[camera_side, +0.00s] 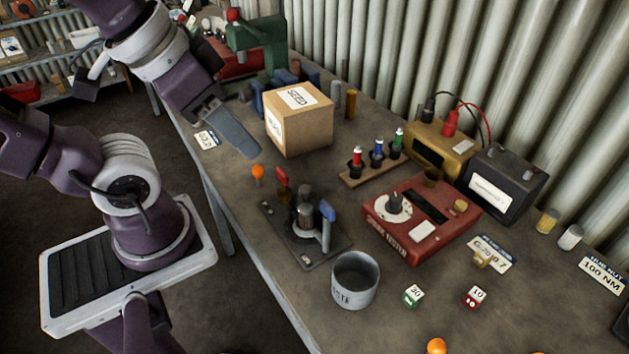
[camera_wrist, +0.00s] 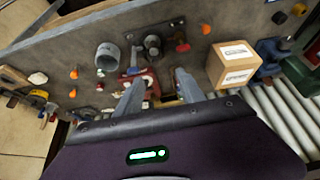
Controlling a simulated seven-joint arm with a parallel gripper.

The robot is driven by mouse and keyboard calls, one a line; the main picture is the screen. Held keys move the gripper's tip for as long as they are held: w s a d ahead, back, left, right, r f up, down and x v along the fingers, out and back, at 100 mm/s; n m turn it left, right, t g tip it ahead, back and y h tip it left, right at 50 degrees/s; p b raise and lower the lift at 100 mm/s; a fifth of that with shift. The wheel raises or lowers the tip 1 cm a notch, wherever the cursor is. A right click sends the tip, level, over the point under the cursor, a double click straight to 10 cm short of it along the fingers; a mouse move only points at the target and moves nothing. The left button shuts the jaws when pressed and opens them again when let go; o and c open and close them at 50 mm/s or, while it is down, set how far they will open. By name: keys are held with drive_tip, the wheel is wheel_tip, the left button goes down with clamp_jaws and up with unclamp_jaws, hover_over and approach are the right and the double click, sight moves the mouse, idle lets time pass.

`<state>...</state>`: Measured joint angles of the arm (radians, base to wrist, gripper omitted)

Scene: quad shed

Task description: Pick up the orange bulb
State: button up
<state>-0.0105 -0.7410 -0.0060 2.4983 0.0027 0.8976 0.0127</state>
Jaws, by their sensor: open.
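A small orange bulb (camera_side: 257,172) with a darker lower part is on the table near its front edge, beside the dark lever fixture (camera_side: 305,228). It also shows in the wrist view (camera_wrist: 206,29), above and right of the fingertips. A second orange round thing (camera_side: 436,346) is at the bottom edge of the side view; I cannot tell what it is. My gripper (camera_side: 250,150) is left of the cardboard box, its finger appearing just above the bulb in the picture. In the wrist view my gripper (camera_wrist: 159,79) is open, with nothing between its fingers.
The cardboard box (camera_side: 300,118) stands close to my gripper. A grey waste bin (camera_side: 355,280), a red tester (camera_side: 420,215), a rack of coloured plugs (camera_side: 375,165) and two dice-like cubes (camera_side: 413,296) occupy the right. Bare table lies around the bulb.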

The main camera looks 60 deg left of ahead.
drive_tip(key=w+a+f+m+g+y, duration=0.2)
drive_tip(key=w+a+f, duration=0.1)
drive_tip(key=w+a, duration=0.1)
drive_tip(key=m+g+h, duration=0.2)
drive_tip(key=m+g, duration=0.2)
drive_tip(key=m, duration=0.3)
hover_over(257, 168)
drive_tip(key=w, duration=0.1)
wheel_tip(257, 168, down, 11)
drive_tip(key=shift+d+r, duration=0.1)
drive_tip(key=shift+r, duration=0.05)
drive_tip(key=shift+m, duration=0.3)
drive_tip(key=f, duration=0.7)
drive_tip(key=shift+s+a+f, duration=0.15)
drive_tip(key=shift+s+a, duration=0.15)
drive_tip(key=shift+s, duration=0.05)
clamp_jaws()
